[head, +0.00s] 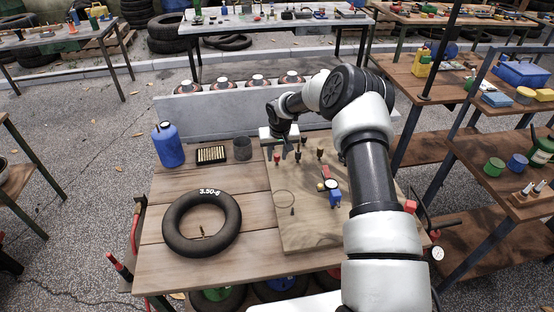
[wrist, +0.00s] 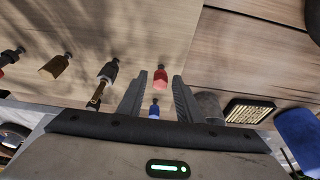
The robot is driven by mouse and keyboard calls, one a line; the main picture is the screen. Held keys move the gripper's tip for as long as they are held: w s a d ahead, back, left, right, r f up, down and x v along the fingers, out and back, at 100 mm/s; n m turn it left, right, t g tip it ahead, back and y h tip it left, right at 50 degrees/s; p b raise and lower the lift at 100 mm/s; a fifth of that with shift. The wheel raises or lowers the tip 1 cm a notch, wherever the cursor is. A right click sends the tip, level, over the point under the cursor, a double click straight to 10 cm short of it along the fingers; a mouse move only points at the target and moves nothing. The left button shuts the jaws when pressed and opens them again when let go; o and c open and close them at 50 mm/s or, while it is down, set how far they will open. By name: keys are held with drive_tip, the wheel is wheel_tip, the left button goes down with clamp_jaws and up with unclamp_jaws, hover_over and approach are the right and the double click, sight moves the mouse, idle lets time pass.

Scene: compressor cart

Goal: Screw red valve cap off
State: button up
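The red valve cap (wrist: 160,78) shows between the tips of my gripper's fingers in the wrist view. In the head view it is a small red piece (head: 277,157) on the wooden board, at its back left. My gripper (wrist: 158,85) is open, with one finger on each side of the red cap and a visible gap on both sides. In the head view my gripper (head: 285,151) is over the back left of the board. Whether the fingertips are level with the cap is hard to tell.
Dark and brass valve pieces (wrist: 108,70) stand in a row beside the red cap. A blue cap (wrist: 154,110) shows between the fingers, nearer the palm. A tyre (head: 201,224), blue bottle (head: 168,145), slotted block (head: 211,154) and dark cup (head: 242,149) stand left of the board (head: 310,235).

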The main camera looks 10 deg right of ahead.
clamp_jaws()
drive_tip(key=c, duration=0.7)
unclamp_jaws()
clamp_jaws()
drive_tip(key=n+y, duration=0.1)
drive_tip(key=n, duration=0.2)
drive_tip(key=shift+d, duration=0.1)
drive_tip(key=shift+d+f+n+b, duration=0.15)
drive_tip(key=shift+n+b, duration=0.4)
drive_tip(key=shift+n, duration=0.45)
drive_tip(key=shift+n+g+y, duration=0.3)
drive_tip(key=shift+n+y, duration=0.1)
drive_tip(key=shift+n, duration=0.3)
